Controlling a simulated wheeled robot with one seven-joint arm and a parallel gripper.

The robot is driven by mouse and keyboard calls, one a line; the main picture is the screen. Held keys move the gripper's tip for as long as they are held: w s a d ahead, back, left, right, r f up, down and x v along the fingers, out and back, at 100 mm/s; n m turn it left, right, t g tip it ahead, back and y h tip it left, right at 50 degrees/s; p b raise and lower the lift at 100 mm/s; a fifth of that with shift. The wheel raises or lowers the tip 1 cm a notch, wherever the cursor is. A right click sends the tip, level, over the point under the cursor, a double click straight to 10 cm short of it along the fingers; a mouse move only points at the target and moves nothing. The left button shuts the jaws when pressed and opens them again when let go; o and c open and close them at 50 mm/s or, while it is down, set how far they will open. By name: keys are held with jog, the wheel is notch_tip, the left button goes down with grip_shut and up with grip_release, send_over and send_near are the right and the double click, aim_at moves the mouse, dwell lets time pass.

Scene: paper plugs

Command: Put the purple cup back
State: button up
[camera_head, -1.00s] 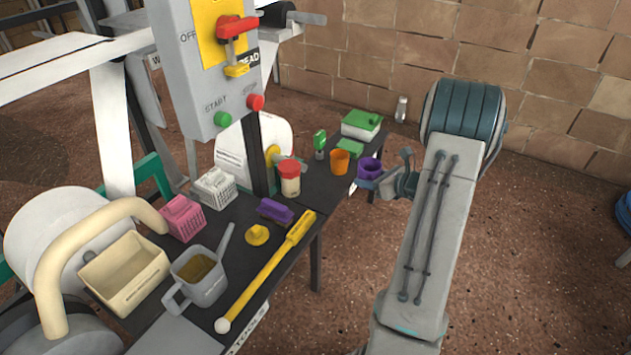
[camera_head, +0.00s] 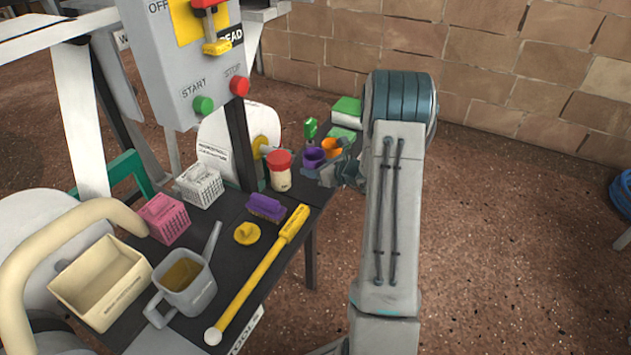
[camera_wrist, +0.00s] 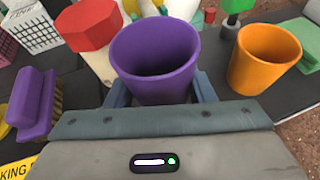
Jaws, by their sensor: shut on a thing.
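The purple cup (camera_wrist: 157,85) is upright between the fingers of my gripper (camera_wrist: 158,95) in the wrist view, and the gripper is shut on it. In the head view the purple cup (camera_head: 313,158) is over the far part of the dark table (camera_head: 316,200), with my gripper (camera_head: 322,170) at its near right side. Whether the cup's base touches the table is hidden. An orange cup (camera_head: 331,147) stands just behind and right of it; the orange cup (camera_wrist: 263,58) is to the right in the wrist view.
A red-lidded jar (camera_head: 280,172) stands close left of the purple cup. A purple brush (camera_head: 266,207), a yellow knob-like piece (camera_head: 247,233) and a long yellow tool (camera_head: 265,268) lie nearer. Green items (camera_head: 345,112) are at the far end.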

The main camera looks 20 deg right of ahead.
aim_at(316, 184)
jog(key=shift+f+b, duration=1)
jog(key=shift+f, duration=0.9)
jog(key=shift+f, duration=0.2)
jog(key=o, duration=1)
jog(key=shift+c, duration=0.2)
